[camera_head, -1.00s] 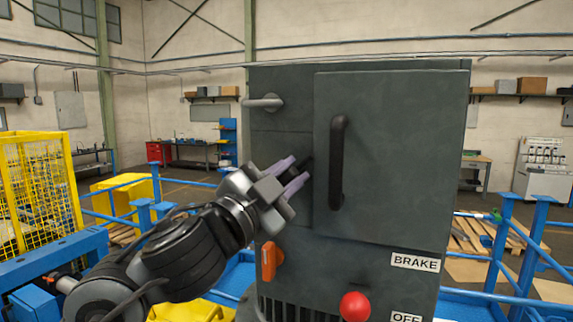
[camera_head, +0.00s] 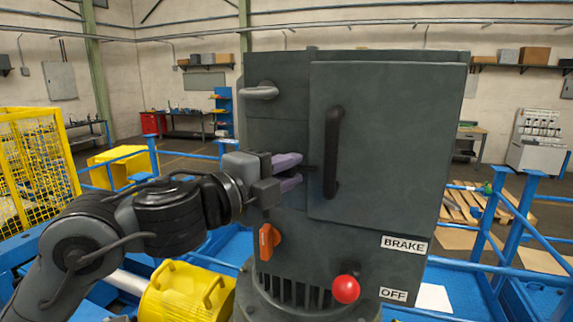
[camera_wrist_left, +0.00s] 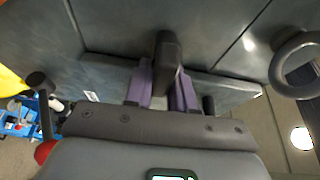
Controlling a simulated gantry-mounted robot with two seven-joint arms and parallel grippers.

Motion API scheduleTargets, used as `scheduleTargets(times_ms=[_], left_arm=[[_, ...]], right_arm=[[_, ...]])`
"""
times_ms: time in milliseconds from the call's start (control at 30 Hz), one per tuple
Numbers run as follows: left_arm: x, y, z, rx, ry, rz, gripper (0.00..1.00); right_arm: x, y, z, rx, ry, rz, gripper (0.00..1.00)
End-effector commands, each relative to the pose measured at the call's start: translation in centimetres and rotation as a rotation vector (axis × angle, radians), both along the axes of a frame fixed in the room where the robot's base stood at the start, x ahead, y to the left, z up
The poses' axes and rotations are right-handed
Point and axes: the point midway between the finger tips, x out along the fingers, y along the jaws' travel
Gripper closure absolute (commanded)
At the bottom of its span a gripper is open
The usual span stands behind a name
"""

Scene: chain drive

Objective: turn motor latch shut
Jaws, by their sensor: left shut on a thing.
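The grey motor cabinet (camera_head: 275,140) stands in the middle of the head view, with its door panel (camera_head: 390,140) closed or nearly closed at the front. A small dark latch (camera_head: 310,168) sits at the left edge of the door; it also shows in the left wrist view (camera_wrist_left: 168,50). My left gripper (camera_head: 298,171) points right at it, its purple fingers on either side of the dark latch. In the wrist view the fingers (camera_wrist_left: 163,92) are close around it. They partly hide the latch. My right gripper is not in view.
A black door handle (camera_head: 333,150) stands just right of the fingers. A grey bar handle (camera_head: 262,92) juts out above. An orange knob (camera_head: 267,241) and a red ball (camera_head: 346,289) sit below. Blue rails (camera_head: 510,225) and a yellow part (camera_head: 185,292) surround the cabinet.

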Motion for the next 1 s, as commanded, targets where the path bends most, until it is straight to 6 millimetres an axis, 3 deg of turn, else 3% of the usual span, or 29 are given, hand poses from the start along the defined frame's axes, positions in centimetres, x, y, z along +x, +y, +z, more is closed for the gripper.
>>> scheduleTargets(times_ms=[567,600,733,1000], left_arm=[[0.03,0.01,-0.09,0.037,-0.015,0.001,1.00],[0.02,0.01,-0.09,0.037,-0.015,0.001,0.74],[0.02,0.01,-0.08,0.036,-0.014,0.001,0.55],[-0.02,0.03,-0.07,0.035,-0.014,0.000,0.55]], right_arm=[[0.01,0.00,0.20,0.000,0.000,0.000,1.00],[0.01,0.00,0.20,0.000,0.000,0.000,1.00],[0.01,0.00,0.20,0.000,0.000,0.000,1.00],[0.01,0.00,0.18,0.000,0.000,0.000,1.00]])
